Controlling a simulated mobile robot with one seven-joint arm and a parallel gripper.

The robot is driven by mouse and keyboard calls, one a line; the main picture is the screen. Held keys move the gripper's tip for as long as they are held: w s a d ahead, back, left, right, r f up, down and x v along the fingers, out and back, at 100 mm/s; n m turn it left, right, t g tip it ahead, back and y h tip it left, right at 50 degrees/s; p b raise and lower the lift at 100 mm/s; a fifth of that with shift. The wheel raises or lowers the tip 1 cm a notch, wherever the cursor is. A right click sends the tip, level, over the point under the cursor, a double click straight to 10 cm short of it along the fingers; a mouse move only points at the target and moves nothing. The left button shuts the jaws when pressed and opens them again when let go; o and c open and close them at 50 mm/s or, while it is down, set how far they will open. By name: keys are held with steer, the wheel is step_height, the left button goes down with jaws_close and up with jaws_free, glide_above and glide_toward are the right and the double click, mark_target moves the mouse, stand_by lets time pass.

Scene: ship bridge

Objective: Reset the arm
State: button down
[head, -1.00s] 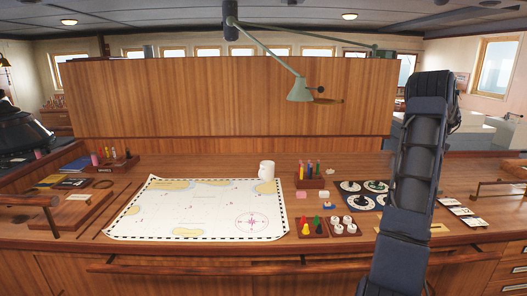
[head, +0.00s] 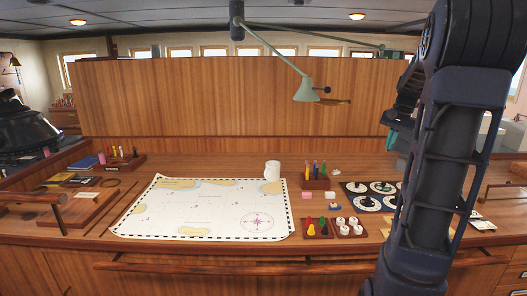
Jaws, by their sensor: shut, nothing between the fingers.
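My arm rises along the right side of the picture, folded at a joint near the top right corner. My gripper (head: 391,141) shows in part at the left edge of the arm, raised above the chart table. It points downward, is shut and holds nothing that I can see. The arm hides much of it.
The wooden chart table (head: 210,255) carries a sea chart (head: 190,210), a white mug (head: 272,171), a pen holder (head: 314,184), small trays of coloured pieces (head: 317,229) and round white pieces (head: 349,228), and a dial board (head: 372,189). A green lamp (head: 306,91) hangs above.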

steer(key=s+a+f+n+t+h, duration=0.1)
steer(key=s+a+f+n, duration=0.2)
steer(key=s+a, duration=0.6)
steer(key=s+a+f+n+t, duration=0.2)
steer(key=s+a, duration=0.7)
steer(key=s, duration=0.5)
steer(key=f+n, duration=0.1)
steer(key=n, duration=0.1)
steer(key=shift+s+n+h, duration=0.2)
steer(key=shift+n+h, duration=0.1)
steer(key=shift+h, duration=0.1)
